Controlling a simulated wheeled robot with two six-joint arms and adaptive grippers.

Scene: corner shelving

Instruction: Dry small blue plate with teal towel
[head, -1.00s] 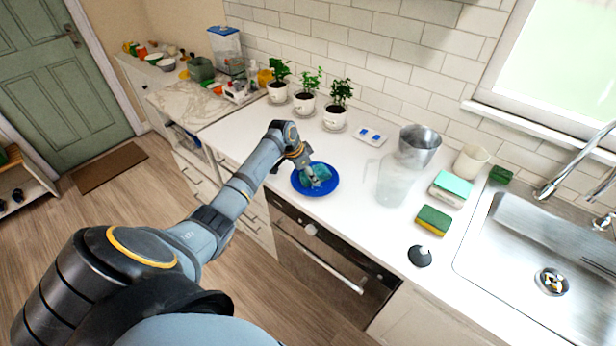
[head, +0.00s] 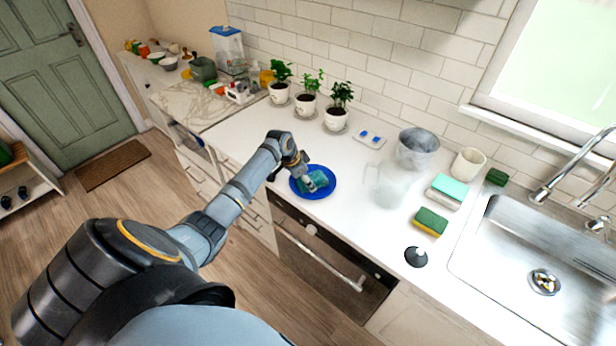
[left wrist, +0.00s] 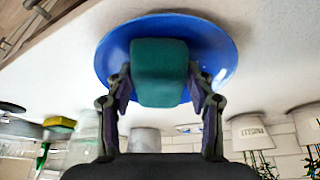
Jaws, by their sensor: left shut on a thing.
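The small blue plate (head: 327,190) lies flat on the white counter near its front edge. The teal towel (head: 317,179) is on the plate, a folded block over its middle. My left gripper (head: 306,182) reaches in from the left over the plate. In the left wrist view the gripper's fingers (left wrist: 160,88) are shut on the sides of the towel (left wrist: 160,62), with the blue plate (left wrist: 215,45) right behind it. Whether the towel presses on the plate cannot be told exactly. My right gripper is in neither view.
A clear pitcher (head: 384,186), a metal pot (head: 418,148) and a cream cup (head: 468,163) stand right of the plate. Sponges (head: 431,221) and a dark round stopper (head: 415,257) lie near the sink (head: 535,245). Potted plants (head: 335,117) line the wall. Counter left of the plate is clear.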

